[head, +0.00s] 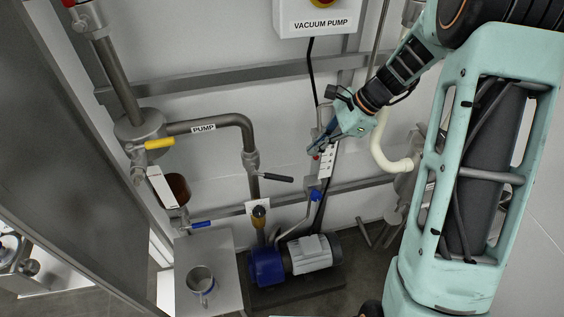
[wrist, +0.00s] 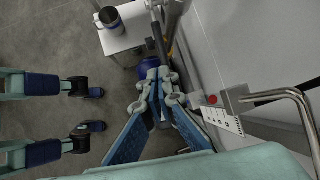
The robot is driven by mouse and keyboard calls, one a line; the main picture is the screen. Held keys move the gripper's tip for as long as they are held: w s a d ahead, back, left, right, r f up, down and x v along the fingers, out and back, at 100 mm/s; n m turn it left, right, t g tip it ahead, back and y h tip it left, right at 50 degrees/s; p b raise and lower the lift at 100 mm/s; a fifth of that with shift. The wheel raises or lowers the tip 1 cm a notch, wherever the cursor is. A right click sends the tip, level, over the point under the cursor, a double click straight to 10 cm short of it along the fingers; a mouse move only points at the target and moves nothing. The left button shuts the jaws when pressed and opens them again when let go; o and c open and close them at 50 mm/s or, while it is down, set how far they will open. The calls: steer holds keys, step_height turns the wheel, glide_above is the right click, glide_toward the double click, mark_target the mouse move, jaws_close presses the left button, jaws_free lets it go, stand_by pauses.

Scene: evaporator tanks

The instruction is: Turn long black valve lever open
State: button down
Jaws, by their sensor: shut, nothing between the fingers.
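The long black valve lever (head: 277,178) sticks out to the right, nearly level, from the valve on the grey vertical pipe below the PUMP label. In the wrist view a dark bar that looks like this lever (wrist: 159,42) lies just beyond my fingertips. My gripper (head: 316,149) is up and to the right of the lever in the head view, apart from it. In the wrist view my gripper (wrist: 158,78) has its blue-padded fingers brought together at the tips, with nothing held. The arm partly hides the wall behind it.
A yellow lever (head: 159,143) and a blue lever (head: 201,224) are on the left piping. A white power strip (head: 327,161) hangs beside my gripper. A blue pump (head: 267,267) stands below. A mug (head: 201,280) sits on a grey stand (head: 222,252).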

mark_target(284, 179)
steer(key=p+x, duration=0.1)
steer(key=x, duration=1.2)
steer(key=shift+w+a+f, duration=0.1)
steer(key=shift+a+f, duration=0.15)
steer(key=shift+f, duration=0.05)
steer(key=shift+f, duration=0.1)
steer(key=shift+f+y+b, duration=0.25)
steer(key=shift+y+b, duration=0.05)
steer(key=shift+b, duration=0.25)
steer(key=shift+f+b, duration=0.2)
steer(key=shift+b, duration=0.2)
steer(key=f+y+b, duration=0.1)
steer(key=b, duration=0.2)
steer(key=shift+a+f+g+y, duration=0.15)
steer(key=shift+f+g+y, duration=0.15)
steer(key=shift+f+y, duration=0.1)
steer(key=s+a+f+m+g+y+b, duration=0.1)
steer(key=a+f+y+b, duration=0.4)
steer(key=y+b, duration=0.4)
steer(key=shift+s+m+g+b, duration=0.3)
steer(key=shift+b, duration=1.45)
steer(key=shift+a+y, duration=0.2)
steer(key=shift+y, duration=0.1)
